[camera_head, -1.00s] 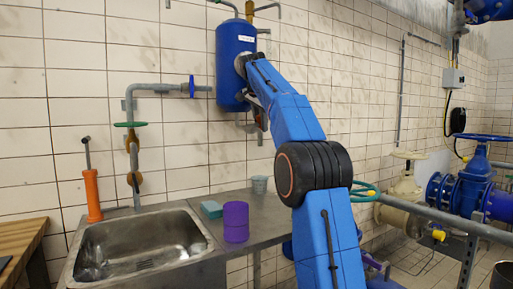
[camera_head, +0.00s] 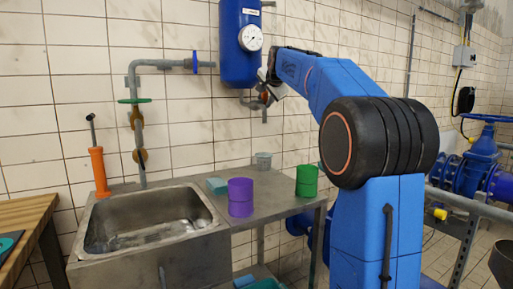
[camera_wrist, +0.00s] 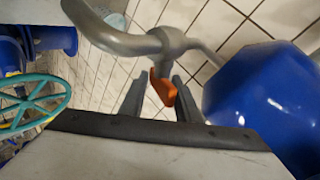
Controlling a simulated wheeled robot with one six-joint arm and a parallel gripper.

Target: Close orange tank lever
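The blue tank (camera_head: 240,40) hangs on the tiled wall, and its side fills the right of the wrist view (camera_wrist: 265,105). A grey pipe with a valve (camera_wrist: 172,40) runs beside it. The small orange lever (camera_wrist: 162,88) hangs below this valve in the wrist view. My gripper (camera_wrist: 160,82) is open, with its two dark fingers on either side of the lever in the picture. I cannot tell whether they touch it. In the head view my gripper (camera_head: 266,82) is just below and right of the tank, and it partly hides the lever.
A gauge (camera_head: 249,38) is on the tank's front. Below are a metal sink (camera_head: 150,252), a purple container (camera_head: 240,197) and a green container (camera_head: 307,181) on the counter. A green handwheel (camera_wrist: 35,103) shows at left in the wrist view. Blue pipework (camera_head: 470,165) stands at right.

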